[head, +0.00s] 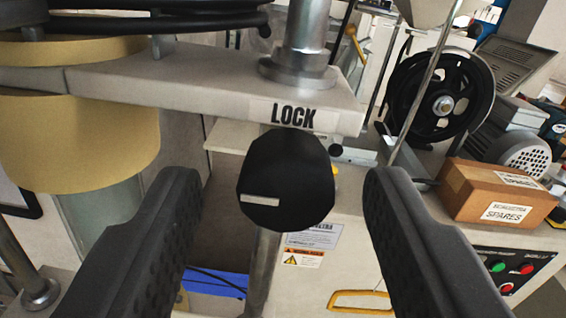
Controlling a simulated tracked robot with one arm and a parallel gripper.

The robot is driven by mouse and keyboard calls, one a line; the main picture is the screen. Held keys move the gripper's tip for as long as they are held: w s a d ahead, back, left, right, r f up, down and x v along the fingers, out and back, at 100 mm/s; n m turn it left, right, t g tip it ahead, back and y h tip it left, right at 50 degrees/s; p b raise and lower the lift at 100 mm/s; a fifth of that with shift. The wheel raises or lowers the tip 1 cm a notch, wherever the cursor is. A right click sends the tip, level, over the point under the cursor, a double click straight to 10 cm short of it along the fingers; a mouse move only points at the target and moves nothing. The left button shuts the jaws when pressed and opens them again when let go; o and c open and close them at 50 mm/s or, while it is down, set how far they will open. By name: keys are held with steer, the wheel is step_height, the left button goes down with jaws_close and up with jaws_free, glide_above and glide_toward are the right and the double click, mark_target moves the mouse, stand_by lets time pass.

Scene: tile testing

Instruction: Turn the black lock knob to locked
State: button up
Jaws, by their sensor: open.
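The black lock knob (286,170) sits in the middle of the head view, below a label reading LOCK (293,115) on the edge of a pale machine plate (205,85). The knob has a faceted round face with a light bar mark (260,201) at its lower left, lying nearly level. My gripper (278,190) is open, with one dark finger to the left of the knob and one to the right. Gaps show between the knob and both fingers, and neither touches it in this view. The knob's mounting behind its face is hidden.
A metal column (304,45) rises above the plate. A tan cylinder (80,125) stands at left. At right are a black pulley wheel (440,100), a cardboard box marked SPARES (497,197) and a panel with green and red buttons (510,268). A yellow handle (360,300) is below.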

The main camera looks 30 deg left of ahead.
steer(key=shift+w, duration=0.1)
steer(key=c, duration=1)
